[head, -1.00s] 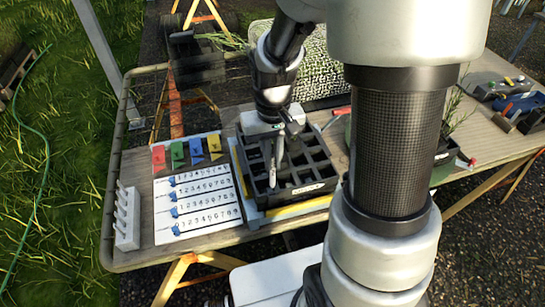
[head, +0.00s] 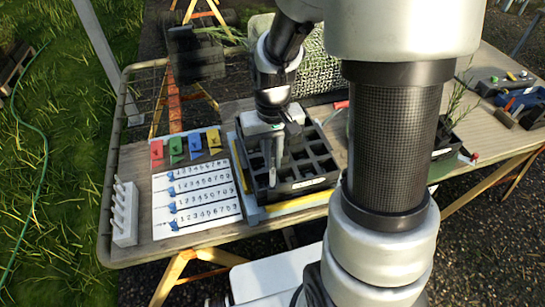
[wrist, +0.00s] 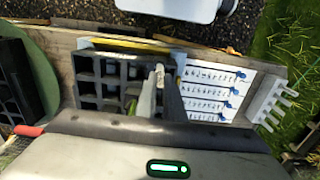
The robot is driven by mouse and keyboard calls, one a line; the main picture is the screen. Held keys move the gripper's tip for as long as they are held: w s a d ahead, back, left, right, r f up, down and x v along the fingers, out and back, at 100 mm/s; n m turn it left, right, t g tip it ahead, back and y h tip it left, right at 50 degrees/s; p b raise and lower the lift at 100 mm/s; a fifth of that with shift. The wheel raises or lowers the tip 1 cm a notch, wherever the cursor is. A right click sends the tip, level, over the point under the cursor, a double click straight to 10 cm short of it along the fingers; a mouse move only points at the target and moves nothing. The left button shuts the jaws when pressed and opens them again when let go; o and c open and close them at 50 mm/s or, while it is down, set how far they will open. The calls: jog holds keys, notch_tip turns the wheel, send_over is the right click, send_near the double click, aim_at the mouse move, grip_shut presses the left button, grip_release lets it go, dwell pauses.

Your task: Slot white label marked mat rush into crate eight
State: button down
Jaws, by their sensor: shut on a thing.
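A dark grey crate (head: 310,187) with many square compartments sits on the table, with a small pale tag on its front face. It also shows in the wrist view (wrist: 88,88). My gripper (head: 272,182) points down over the left part of the crate, its tips at or just above the compartment walls. In the wrist view my gripper (wrist: 160,72) is shut on a thin pale strip (wrist: 147,96), seen nearly edge-on, which looks like the white label. No writing on it is readable. I cannot tell whether its lower end is inside a compartment.
Left of the crate lies a white board (head: 197,222) with rows of numbers and blue marks, below red, green, blue and yellow cards. A white rack with upright pegs (head: 124,227) stands at the table's left end. A potted plant (head: 446,143) is to the right.

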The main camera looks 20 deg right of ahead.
jog(key=shift+f, duration=0.2)
jog(key=shift+f+b, duration=2.2)
jog(key=shift+f, duration=0.65)
jog(key=c, duration=1.8)
grip_release()
notch_tip(320, 180, up, 18)
jog(key=p, duration=0.1)
jog(key=shift+f, duration=0.25)
